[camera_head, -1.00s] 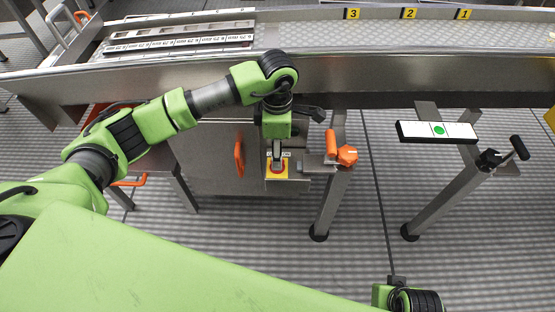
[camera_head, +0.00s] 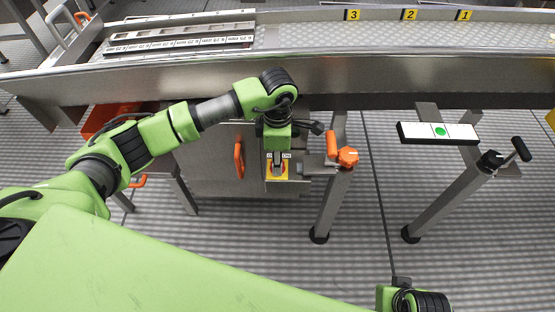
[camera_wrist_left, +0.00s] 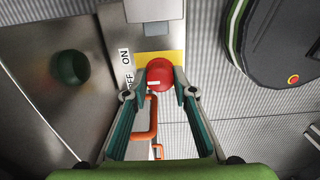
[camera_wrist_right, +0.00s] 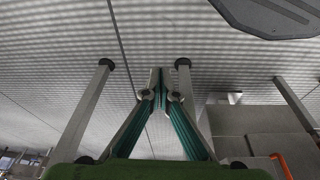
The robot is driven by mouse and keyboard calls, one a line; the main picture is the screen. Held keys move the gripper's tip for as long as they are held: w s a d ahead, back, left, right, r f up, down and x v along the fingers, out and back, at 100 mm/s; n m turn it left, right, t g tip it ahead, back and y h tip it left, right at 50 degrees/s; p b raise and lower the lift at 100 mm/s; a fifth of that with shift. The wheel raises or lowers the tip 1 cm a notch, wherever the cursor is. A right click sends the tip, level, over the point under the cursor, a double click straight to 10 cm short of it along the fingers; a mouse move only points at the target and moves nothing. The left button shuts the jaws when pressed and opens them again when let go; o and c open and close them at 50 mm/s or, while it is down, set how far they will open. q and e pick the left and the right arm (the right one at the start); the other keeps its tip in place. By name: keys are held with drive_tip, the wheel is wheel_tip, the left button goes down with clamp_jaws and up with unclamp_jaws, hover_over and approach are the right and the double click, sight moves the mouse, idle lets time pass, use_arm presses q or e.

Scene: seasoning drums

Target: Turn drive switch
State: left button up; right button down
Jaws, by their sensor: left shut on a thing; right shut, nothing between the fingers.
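The drive switch is a red round knob (camera_wrist_left: 158,72) on a yellow plate (camera_head: 269,173) at the right side of the grey cabinet. In the left wrist view, a white ON/OFF label (camera_wrist_left: 126,58) is beside it. A short white mark on the knob is on the side facing the label's OFF end. My left gripper (camera_head: 277,166) reaches down onto the switch. In the left wrist view the fingertips (camera_wrist_left: 160,92) are on either side of the knob, shut on it. My right gripper shows in its wrist view (camera_wrist_right: 161,97), shut and empty, away from the switch.
The grey cabinet (camera_head: 205,162) has an orange handle (camera_head: 239,159). An orange clamp lever (camera_head: 347,156) sits just right of the switch. The metal conveyor trough (camera_head: 400,75) runs above. A white panel with a green dot (camera_head: 440,131) is at the right; open floor lies below.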

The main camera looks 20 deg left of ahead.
drive_tip(key=shift+f, duration=0.1)
use_arm(q)
drive_tip(key=m+b, duration=0.2)
drive_tip(key=m, duration=0.1)
drive_tip(key=shift+w+f, duration=0.1)
drive_tip(key=shift+m+b, duration=0.35)
drive_tip(key=shift+m, duration=0.05)
use_arm(e)
drive_tip(key=v, duration=0.7)
use_arm(q)
drive_tip(key=m+b, duration=0.1)
drive_tip(key=m, duration=0.1)
drive_tip(key=shift+m+b, duration=0.35)
drive_tip(key=shift+m, duration=0.05)
drive_tip(key=shift+m+b, duration=0.7)
drive_tip(key=shift+m, duration=0.5)
drive_tip(key=m+b, duration=0.1)
drive_tip(key=m, duration=0.1)
drive_tip(key=shift+m, duration=0.3)
drive_tip(key=shift+o, duration=0.2)
drive_tip(key=shift+m, duration=0.3)
use_arm(e)
drive_tip(key=w+a+r+t+y, duration=0.1)
drive_tip(key=w+r+t, duration=0.3)
drive_tip(key=w, duration=0.4)
drive_tip(key=w+a+r+t+y, duration=0.1)
drive_tip(key=w+a+r+t, duration=0.3)
drive_tip(key=w, duration=0.4)
drive_tip(key=shift+t, duration=0.6)
